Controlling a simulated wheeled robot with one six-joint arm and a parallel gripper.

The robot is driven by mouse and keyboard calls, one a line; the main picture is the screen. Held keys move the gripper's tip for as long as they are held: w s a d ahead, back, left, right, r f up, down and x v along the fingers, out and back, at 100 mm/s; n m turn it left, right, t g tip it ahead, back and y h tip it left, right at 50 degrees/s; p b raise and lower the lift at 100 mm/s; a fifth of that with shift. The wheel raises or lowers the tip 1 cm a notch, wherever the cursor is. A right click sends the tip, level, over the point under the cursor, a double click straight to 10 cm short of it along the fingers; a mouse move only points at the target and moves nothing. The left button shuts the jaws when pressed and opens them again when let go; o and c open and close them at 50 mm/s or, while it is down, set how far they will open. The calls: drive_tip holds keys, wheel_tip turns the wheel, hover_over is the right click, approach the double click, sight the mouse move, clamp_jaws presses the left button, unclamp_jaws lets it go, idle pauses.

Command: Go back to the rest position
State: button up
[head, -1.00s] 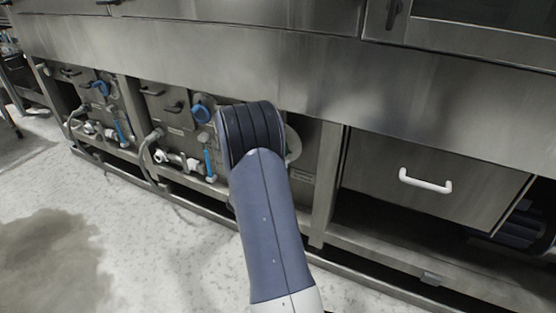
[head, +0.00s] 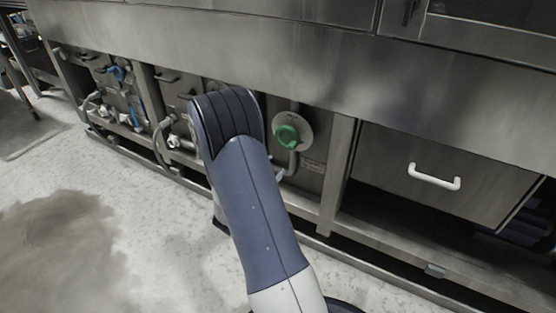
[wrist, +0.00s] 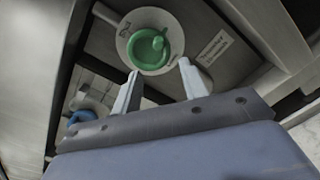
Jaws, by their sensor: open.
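My gripper (wrist: 157,90) shows in the wrist view with its two pale fingers apart and nothing between them. A green round knob (wrist: 148,48) on a pale disc lies just beyond the fingertips in that picture; I see no contact. The green knob also shows in the head view (head: 287,137), right of my arm. In the head view my arm reaches up from the bottom and bends at a dark joint, and my gripper is hidden behind it.
The steel washer front (head: 200,35) spans the view. A drawer with a white handle (head: 434,177) is at the right. Blue valves (head: 117,73) and pipes are at the left. A low frame rail runs along the floor. The floor (head: 165,235) is open at lower left, with a brownish stain.

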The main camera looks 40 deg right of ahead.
sight(289, 147)
idle(0.4)
drive_tip(key=b+x, duration=0.2)
drive_tip(key=x, duration=0.8)
drive_tip(key=shift+w+d+r, duration=0.15)
drive_tip(key=shift+d, duration=0.1)
drive_tip(key=shift+a, duration=0.15)
